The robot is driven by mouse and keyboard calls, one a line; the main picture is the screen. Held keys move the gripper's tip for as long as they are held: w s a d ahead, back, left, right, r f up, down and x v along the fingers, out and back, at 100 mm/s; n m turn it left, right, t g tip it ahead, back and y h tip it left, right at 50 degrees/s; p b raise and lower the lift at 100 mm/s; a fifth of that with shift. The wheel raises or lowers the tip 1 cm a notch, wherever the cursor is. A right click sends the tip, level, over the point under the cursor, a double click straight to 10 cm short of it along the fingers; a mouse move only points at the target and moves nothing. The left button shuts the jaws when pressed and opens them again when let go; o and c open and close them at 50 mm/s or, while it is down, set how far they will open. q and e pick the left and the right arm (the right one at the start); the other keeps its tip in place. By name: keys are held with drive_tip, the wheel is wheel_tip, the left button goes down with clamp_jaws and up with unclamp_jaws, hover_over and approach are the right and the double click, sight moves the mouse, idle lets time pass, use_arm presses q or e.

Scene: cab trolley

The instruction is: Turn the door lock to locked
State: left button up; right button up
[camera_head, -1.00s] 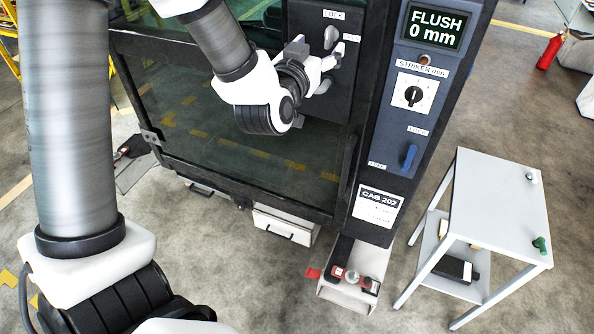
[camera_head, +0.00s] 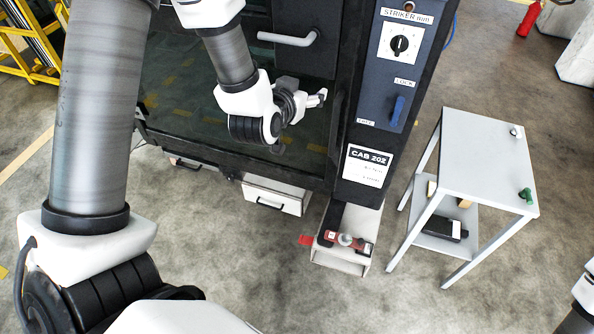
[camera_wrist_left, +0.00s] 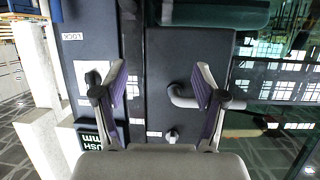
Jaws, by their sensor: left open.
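The grey door handle (camera_head: 290,38) is on the same plate and also shows in the wrist view (camera_wrist_left: 192,98). My left gripper (camera_head: 318,98) is open and empty in front of the door, appearing below and right of the handle and apart from it. In the wrist view its two fingers (camera_wrist_left: 160,85) are spread. My right gripper is not seen.
The blue post right of the door carries a striker dial (camera_head: 399,44) and a blue lever (camera_head: 397,109) labelled LOCK and FREE. A white trolley (camera_head: 470,160) stands to the right. A tray with a red tool (camera_head: 343,240) sits below the post.

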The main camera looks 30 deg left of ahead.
use_arm(q)
drive_tip(key=s+d+f+g+b, duration=0.1)
drive_tip(key=s+f+g, duration=0.1)
drive_tip(key=f, duration=0.7)
drive_tip(key=s+d+f+g+h+b, duration=0.1)
drive_tip(key=s+f, duration=0.3)
drive_tip(key=f, duration=0.5)
drive_tip(key=shift+d+f+m+g+b, duration=0.2)
drive_tip(key=shift+f+m+g+b, duration=0.1)
drive_tip(key=shift+g+b, duration=0.45)
drive_tip(key=s+d+f+g+b, duration=0.1)
drive_tip(key=s+f+g+b, duration=0.15)
drive_tip(key=s+f, duration=0.55)
drive_tip(key=s+d+f+g+b, duration=0.15)
drive_tip(key=s+f+b, duration=0.25)
drive_tip(key=f, duration=0.8)
drive_tip(key=s+f+g+h+b, duration=0.1)
drive_tip(key=s+f+g, duration=0.4)
drive_tip(key=s, duration=0.6)
drive_tip(key=shift+s+d+f, duration=0.25)
drive_tip(key=shift+s+d, duration=0.05)
drive_tip(key=shift+d, duration=0.1)
